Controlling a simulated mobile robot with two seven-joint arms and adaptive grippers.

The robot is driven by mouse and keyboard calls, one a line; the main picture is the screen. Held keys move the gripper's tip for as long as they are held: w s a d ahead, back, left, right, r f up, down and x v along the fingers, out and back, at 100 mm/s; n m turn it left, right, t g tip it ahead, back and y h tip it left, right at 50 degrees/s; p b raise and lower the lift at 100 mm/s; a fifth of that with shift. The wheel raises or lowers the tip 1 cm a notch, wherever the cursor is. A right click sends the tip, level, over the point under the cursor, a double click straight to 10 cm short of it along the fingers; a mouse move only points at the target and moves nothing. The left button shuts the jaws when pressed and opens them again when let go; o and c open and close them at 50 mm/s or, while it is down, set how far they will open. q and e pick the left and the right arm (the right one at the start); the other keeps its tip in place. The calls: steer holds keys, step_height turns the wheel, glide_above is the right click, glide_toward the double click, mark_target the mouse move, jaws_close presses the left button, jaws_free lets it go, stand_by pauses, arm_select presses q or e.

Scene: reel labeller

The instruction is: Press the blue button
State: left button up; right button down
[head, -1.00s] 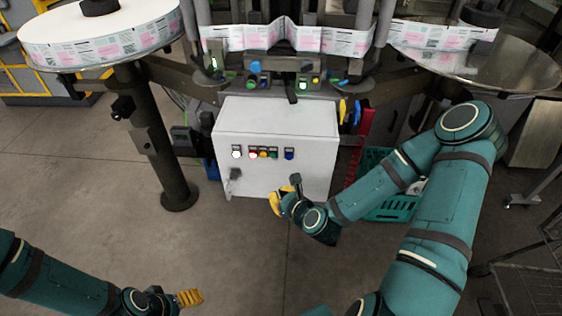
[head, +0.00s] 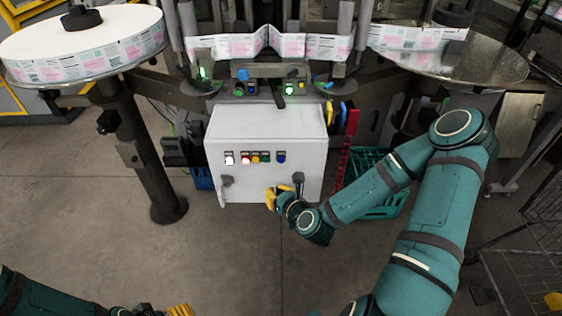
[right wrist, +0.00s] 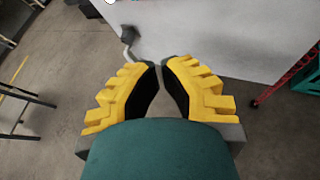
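The blue button (head: 281,157) is at the right end of a row of buttons on the front of a white control box (head: 305,130). My right gripper (head: 269,198), with yellow fingers, is below and a little left of the blue button, in front of the box's lower part. In the right wrist view, the right gripper (right wrist: 162,64) has its fingers leaning together at the tips with a gap between them, and it holds nothing. The buttons are outside that view. My left gripper (head: 180,310) is cut off at the bottom edge of the head view.
White, red, yellow and green buttons sit left of the blue one. A grey handle (head: 227,181) sticks out from the box's lower left. A teal crate (head: 374,209) stands right of the box. The label reel (head: 85,50) stands at left. Floor before the box is clear.

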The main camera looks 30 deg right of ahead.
steer(key=w+d, duration=0.4)
steer(key=w, duration=0.3)
steer(key=shift+d, duration=0.2)
steer(key=shift+w+d, duration=0.1)
steer(key=shift+w, duration=0.15)
stand_by(1.3)
steer(key=shift+w+d, duration=0.15)
steer(key=shift+w, duration=0.05)
steer(key=shift+w+d, duration=0.25)
steer(key=shift+w, duration=0.15)
stand_by(0.8)
stand_by(0.3)
steer(key=shift+s+a, duration=0.5)
steer(key=shift+s, duration=0.25)
steer(key=shift+s, duration=0.1)
steer(key=s+a, duration=0.1)
steer(key=s, duration=0.1)
steer(key=s+a, duration=0.1)
steer(key=s, duration=0.1)
steer(key=shift+a+p, duration=0.3)
